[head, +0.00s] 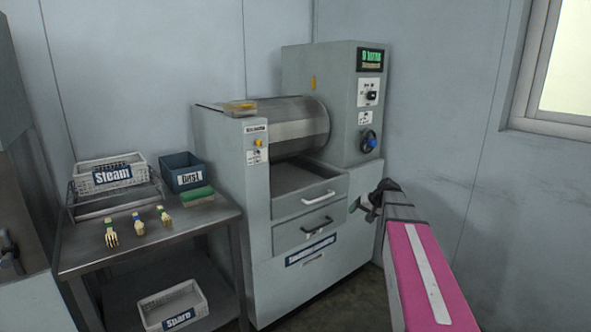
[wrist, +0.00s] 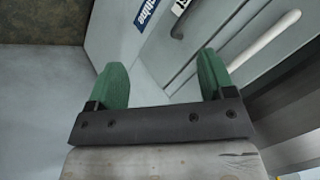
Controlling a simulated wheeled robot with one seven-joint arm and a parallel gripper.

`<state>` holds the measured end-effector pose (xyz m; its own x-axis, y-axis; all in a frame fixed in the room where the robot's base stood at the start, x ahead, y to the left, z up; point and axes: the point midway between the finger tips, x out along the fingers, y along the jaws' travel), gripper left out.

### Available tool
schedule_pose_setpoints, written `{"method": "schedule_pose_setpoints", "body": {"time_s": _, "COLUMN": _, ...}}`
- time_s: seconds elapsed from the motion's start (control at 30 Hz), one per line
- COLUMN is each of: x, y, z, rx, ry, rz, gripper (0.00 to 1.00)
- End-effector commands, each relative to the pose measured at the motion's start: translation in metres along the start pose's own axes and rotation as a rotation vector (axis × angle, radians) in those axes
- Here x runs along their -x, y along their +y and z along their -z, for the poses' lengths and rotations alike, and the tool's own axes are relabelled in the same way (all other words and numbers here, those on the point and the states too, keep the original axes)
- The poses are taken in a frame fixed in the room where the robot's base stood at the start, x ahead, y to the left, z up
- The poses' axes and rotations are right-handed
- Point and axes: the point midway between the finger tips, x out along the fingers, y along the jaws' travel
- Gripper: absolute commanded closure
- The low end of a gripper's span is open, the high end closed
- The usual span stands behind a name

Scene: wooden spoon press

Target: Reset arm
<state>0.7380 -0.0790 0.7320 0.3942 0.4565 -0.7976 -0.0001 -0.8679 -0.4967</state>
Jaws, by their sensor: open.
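My gripper (wrist: 163,85) is open, with two green fingers apart and nothing between them in the wrist view. In the head view my pink arm reaches in from the lower right, and my gripper (head: 356,206) is partly hidden near the right side of the grey press machine (head: 310,267). The gripper is close to the machine's lower drawer; I cannot tell if it touches. The drawer handles also show in the wrist view, a white one (wrist: 262,38) and a dark one (wrist: 181,24).
A wall with a window (head: 570,65) is at right.

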Motion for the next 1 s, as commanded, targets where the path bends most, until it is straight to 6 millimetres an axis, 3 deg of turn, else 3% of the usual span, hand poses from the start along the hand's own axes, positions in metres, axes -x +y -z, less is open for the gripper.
{"method": "schedule_pose_setpoints", "body": {"time_s": 0.03, "x": -0.014, "y": -0.004, "z": -0.042, "rx": 0.003, "ry": -0.048, "rz": -0.041, "gripper": 0.24}}
{"method": "schedule_pose_setpoints", "body": {"time_s": 0.2, "x": -0.048, "y": -0.003, "z": -0.148, "rx": 0.023, "ry": -0.190, "rz": -0.201, "gripper": 0.24}}
{"method": "schedule_pose_setpoints", "body": {"time_s": 0.3, "x": -0.058, "y": -0.001, "z": -0.207, "rx": 0.044, "ry": -0.266, "rz": -0.301, "gripper": 0.24}}
{"method": "schedule_pose_setpoints", "body": {"time_s": 0.43, "x": -0.061, "y": 0.004, "z": -0.266, "rx": 0.074, "ry": -0.337, "rz": -0.411, "gripper": 0.24}}
{"method": "schedule_pose_setpoints", "body": {"time_s": 0.53, "x": -0.060, "y": 0.007, "z": -0.293, "rx": 0.093, "ry": -0.369, "rz": -0.469, "gripper": 0.24}}
{"method": "schedule_pose_setpoints", "body": {"time_s": 0.63, "x": -0.059, "y": 0.009, "z": -0.307, "rx": 0.104, "ry": -0.386, "rz": -0.502, "gripper": 0.24}}
{"method": "schedule_pose_setpoints", "body": {"time_s": 1.0, "x": -0.060, "y": 0.010, "z": -0.309, "rx": 0.107, "ry": -0.390, "rz": -0.514, "gripper": 0.24}}
